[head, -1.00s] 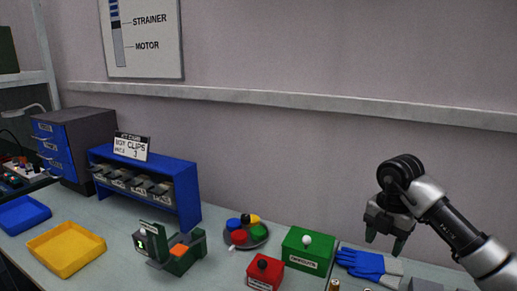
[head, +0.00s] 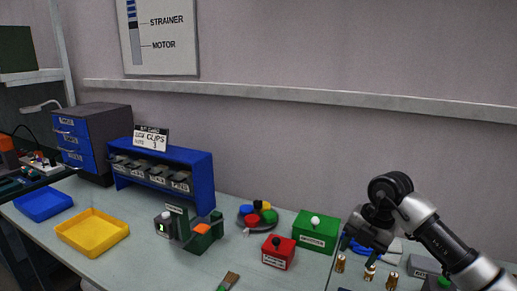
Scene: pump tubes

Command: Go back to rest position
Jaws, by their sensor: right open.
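My right gripper (head: 364,243) hangs at the right of the head view, with its jaws pointing down and open. Nothing shows between its fingers. It is in front of the blue and white gloves (head: 391,249) and partly hides them; I cannot tell its height above the bench. Its arm comes in from the lower right. My left gripper is not in view.
A green box (head: 316,240) with a white knob and a red box (head: 278,260) stand left of the gripper. Several brass fittings (head: 340,263) stand below it. A yellow tray (head: 93,242), blue tray (head: 43,205) and blue clip rack (head: 205,172) are further left.

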